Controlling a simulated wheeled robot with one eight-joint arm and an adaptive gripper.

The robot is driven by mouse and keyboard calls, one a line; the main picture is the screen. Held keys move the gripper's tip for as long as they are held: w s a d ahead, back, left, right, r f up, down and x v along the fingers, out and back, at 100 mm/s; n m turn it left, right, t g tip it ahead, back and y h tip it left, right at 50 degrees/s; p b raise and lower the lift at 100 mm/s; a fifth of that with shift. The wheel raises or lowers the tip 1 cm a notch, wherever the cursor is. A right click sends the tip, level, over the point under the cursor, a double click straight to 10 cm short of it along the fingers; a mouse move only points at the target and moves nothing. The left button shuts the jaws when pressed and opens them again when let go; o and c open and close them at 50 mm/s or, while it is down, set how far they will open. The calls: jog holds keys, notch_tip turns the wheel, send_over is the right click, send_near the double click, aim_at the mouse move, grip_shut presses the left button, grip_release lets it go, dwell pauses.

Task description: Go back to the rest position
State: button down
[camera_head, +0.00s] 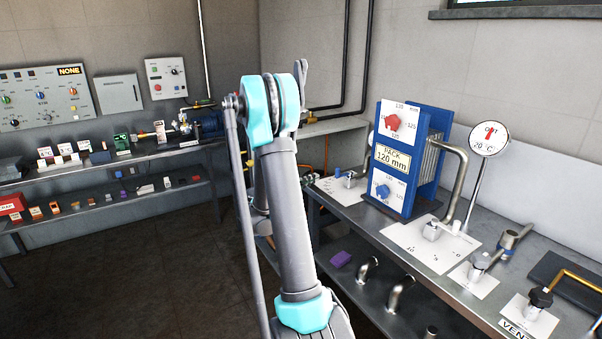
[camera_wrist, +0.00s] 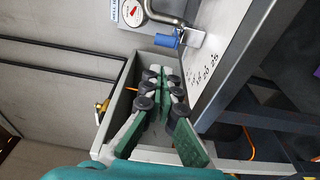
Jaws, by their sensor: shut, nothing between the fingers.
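My gripper (camera_wrist: 163,72) shows in the wrist view, with green and grey finger links and dark round joints. Its fingers are drawn together, with nothing seen between them. Behind it is a pale grey, box-like surface beside the wall. A round gauge with a red needle (camera_wrist: 132,12) and a blue-ended fitting (camera_wrist: 167,41) lie beyond the fingertips, apart from them. In the head view my arm rises through the middle, bent at a high teal joint; my gripper cannot be made out behind it.
The right bench carries a blue plate pack (camera_head: 406,200), a dial gauge (camera_head: 489,138), valves and pipes. A purple block (camera_head: 341,258) lies on its lower shelf. Shelves with small items (camera_head: 100,160) and a control panel (camera_head: 42,97) stand left. Dark floor (camera_head: 140,270) is open at left.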

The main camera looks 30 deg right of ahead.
jog(key=s+a+f+m+y, duration=0.1)
jog(key=s+a+f+y, duration=0.3)
jog(key=s+a, duration=0.5)
jog(key=s+a+f+m+y, duration=0.1)
jog(key=s+a+f+y, duration=0.3)
jog(key=s+a+y, duration=0.3)
jog(key=s+a+f+y, duration=0.4)
jog(key=s+a+y, duration=0.2)
jog(key=s+a, duration=0.5)
jog(key=a, duration=0.4)
jog(key=shift+s+m, duration=0.15)
jog(key=shift+m, duration=0.25)
jog(key=shift+a, duration=0.1)
